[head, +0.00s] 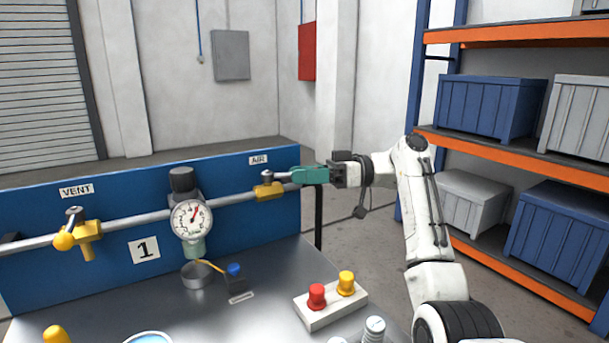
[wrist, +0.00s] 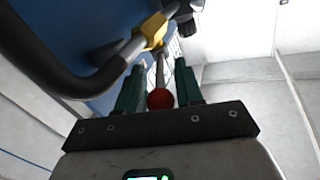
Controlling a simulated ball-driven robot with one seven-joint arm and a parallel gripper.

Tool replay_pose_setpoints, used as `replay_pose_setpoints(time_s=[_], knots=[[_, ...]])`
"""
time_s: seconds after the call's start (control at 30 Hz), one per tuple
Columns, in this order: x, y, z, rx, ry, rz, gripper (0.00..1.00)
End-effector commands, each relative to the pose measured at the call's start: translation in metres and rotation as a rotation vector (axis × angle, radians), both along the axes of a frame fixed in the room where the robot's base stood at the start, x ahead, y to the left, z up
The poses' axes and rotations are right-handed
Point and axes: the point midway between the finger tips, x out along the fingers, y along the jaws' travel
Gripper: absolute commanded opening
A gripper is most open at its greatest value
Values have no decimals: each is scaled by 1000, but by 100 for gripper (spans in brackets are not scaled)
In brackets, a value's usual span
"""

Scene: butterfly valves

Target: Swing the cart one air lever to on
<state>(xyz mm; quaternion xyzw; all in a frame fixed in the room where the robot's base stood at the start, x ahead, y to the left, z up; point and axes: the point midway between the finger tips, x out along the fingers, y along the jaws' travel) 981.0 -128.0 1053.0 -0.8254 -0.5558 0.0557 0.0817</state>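The cart's blue panel (head: 228,172) carries a "1" plate (head: 145,249) and an AIR label (head: 258,160). Below that label, the yellow air valve (head: 268,191) sits on the pipe. Its lever (head: 281,175) points right, roughly along the pipe, into my gripper (head: 293,175). In the wrist view, the lever's red knob (wrist: 160,98) lies between the two green fingers of my gripper (wrist: 159,66), deep near their base. The fingers flank the knob closely and appear shut on it. The valve body (wrist: 153,28) lies beyond the fingertips.
A gauge (head: 191,218) and a yellow VENT valve (head: 80,236) share the pipe to the left. A shelf rack (head: 515,162) with bins stands right of my arm.

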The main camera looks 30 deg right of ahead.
Motion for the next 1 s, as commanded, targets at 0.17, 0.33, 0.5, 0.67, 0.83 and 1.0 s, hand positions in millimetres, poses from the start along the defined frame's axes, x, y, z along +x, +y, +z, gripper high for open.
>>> replay_pose_setpoints(time_s=[0.17, 0.33, 0.5, 0.67, 0.83, 1.0], knots=[[0, -1, 0, 0, 0, -1, 37], [-6, -16, 1, 1, 0, -4, 37], [-18, -46, 1, 2, -1, -5, 37], [-29, -73, 1, 0, 0, -3, 37], [-37, -93, 0, 1, 1, -1, 37], [-40, -100, 0, 0, -1, 0, 37]])
